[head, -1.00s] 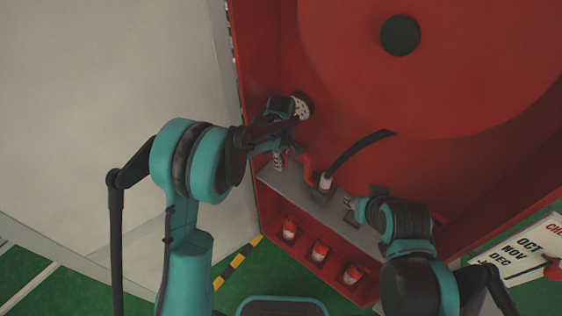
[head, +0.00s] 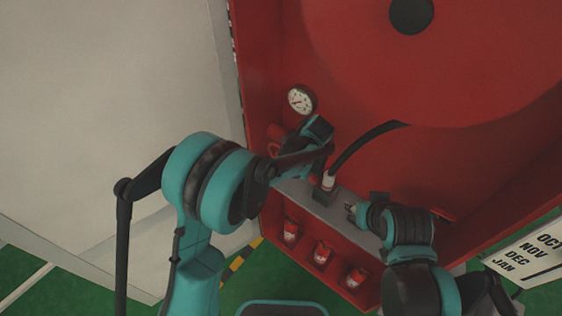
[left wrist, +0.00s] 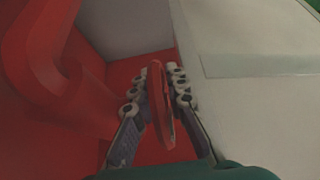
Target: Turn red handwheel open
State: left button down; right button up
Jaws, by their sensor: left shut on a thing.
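The red handwheel (left wrist: 158,100) shows edge-on in the left wrist view, between the two fingers of my left gripper (left wrist: 156,92). The fingers press on both of its faces. In the head view the left gripper (head: 312,140) is in front of the red pipe (head: 273,148), below the round gauge. The arm hides the handwheel and the fingertips there. My right gripper (head: 352,208) is low at the right, close to the grey shelf; its finger opening is too small to judge.
A white-faced gauge (head: 301,99) is on the red cabinet's back wall. A black hose (head: 365,144) rises from a fitting on the grey shelf (head: 322,208). Several red cans (head: 322,252) stand in compartments below. A big red reel (head: 450,70) fills the upper right.

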pick_arm(q)
jog(key=shift+t+y+b, duration=0.3)
jog(key=shift+y+b, duration=0.05)
jog(key=shift+y, duration=0.05)
jog(key=c, duration=1.5)
grip_release()
jog(key=shift+w, duration=0.1)
jog(key=shift+c, duration=0.2)
jog(key=shift+r, duration=0.1)
jog(key=v, duration=1.1)
jog(key=shift+s+d+r, duration=0.2)
jog(key=shift+d+r, duration=0.05)
